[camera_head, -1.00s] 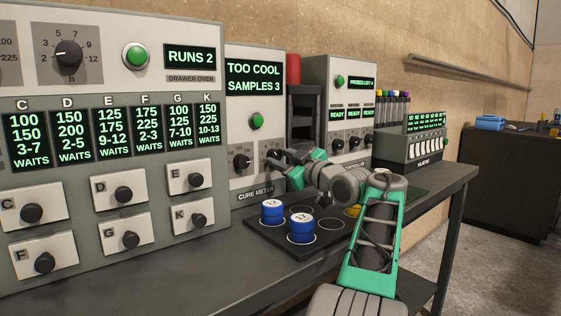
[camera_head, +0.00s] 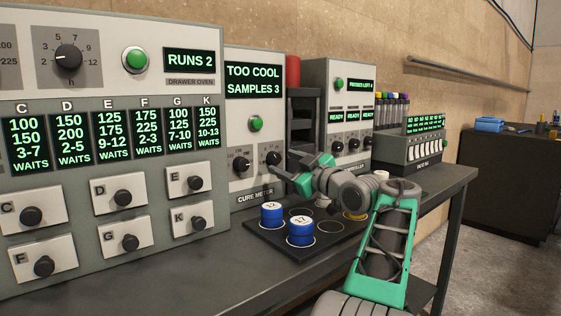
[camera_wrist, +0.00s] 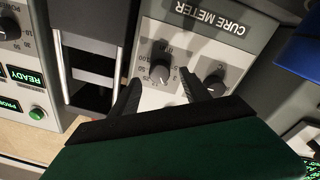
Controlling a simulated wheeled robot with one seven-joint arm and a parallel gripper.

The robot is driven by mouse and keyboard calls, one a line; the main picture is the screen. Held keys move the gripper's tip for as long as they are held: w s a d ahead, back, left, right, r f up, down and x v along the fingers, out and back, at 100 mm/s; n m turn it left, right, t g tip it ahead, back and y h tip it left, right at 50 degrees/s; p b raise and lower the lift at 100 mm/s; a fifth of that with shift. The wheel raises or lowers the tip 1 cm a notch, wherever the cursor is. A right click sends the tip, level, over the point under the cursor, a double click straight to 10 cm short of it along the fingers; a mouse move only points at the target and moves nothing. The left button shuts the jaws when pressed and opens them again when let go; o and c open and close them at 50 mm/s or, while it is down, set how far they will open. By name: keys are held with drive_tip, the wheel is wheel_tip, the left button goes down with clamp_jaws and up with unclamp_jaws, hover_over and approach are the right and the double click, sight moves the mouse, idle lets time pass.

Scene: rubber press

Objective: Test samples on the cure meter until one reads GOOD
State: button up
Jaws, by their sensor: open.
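The cure meter (camera_head: 255,104) is a grey panel whose screen reads TOO COOL, SAMPLES 3. It has a green button (camera_head: 256,124), a left knob (camera_head: 242,165) and a right knob (camera_head: 272,158). My gripper (camera_head: 284,174) is open and empty in front of the right knob. In the wrist view, upside down, that knob (camera_wrist: 160,73) appears between the two fingertips, apparently untouched. Two blue samples, marked 12 (camera_head: 271,214) and 17 (camera_head: 301,231), stand upright on a black mat (camera_head: 330,248) with ringed places. My arm hides part of the mat.
The drawer oven (camera_head: 100,150) with its knobbed drawers stands at left, reading RUNS 2. A press controller (camera_head: 338,100) with three READY screens is behind my arm, and a keyed grey box (camera_head: 415,150) is at right. The front bench edge is clear.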

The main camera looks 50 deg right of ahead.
drive_tip(key=s, duration=0.5)
drive_tip(key=shift+a+f, duration=0.2)
drive_tip(key=shift+a, duration=0.15)
